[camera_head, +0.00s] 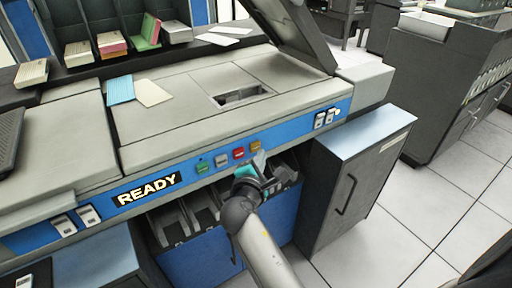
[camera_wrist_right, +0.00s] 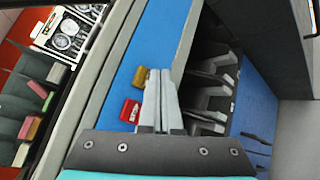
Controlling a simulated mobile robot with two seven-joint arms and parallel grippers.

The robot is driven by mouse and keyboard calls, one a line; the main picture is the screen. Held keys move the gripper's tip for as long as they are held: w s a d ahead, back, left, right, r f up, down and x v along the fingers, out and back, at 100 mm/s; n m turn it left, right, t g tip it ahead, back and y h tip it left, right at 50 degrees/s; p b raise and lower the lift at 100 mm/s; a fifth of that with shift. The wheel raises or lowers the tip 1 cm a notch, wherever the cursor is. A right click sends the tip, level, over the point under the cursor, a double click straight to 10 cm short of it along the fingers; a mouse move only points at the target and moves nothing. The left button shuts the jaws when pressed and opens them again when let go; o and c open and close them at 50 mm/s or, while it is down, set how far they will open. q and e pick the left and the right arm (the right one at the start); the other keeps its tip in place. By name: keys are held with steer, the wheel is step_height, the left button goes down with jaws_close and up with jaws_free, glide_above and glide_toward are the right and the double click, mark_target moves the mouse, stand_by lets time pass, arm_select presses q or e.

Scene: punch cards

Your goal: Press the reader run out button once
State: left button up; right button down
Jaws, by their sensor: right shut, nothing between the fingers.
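The blue front panel of the machine carries a row of small buttons: green (camera_head: 202,166), pale grey (camera_head: 221,160), red (camera_head: 239,153) and yellow (camera_head: 256,146). Their labels are too small to read, so I cannot tell which is reader run out. My right gripper (camera_head: 259,157) is shut and empty, its tips just below the yellow button. In the right wrist view the shut fingers (camera_wrist_right: 164,75) point along the panel beside the red button (camera_wrist_right: 131,111) and the yellow button (camera_wrist_right: 140,78). Contact with a button cannot be made out. My left gripper is not in view.
A lit READY sign (camera_head: 147,189) is left of the buttons. White switches (camera_head: 325,119) sit at the panel's right end. Open card bins (camera_head: 190,213) lie below the panel. A grey cabinet (camera_head: 350,185) stands to the right. Two loose cards (camera_head: 153,92) lie on the machine top.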

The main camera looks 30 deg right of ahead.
steer(key=shift+w, duration=0.15)
steer(key=shift+w, duration=0.3)
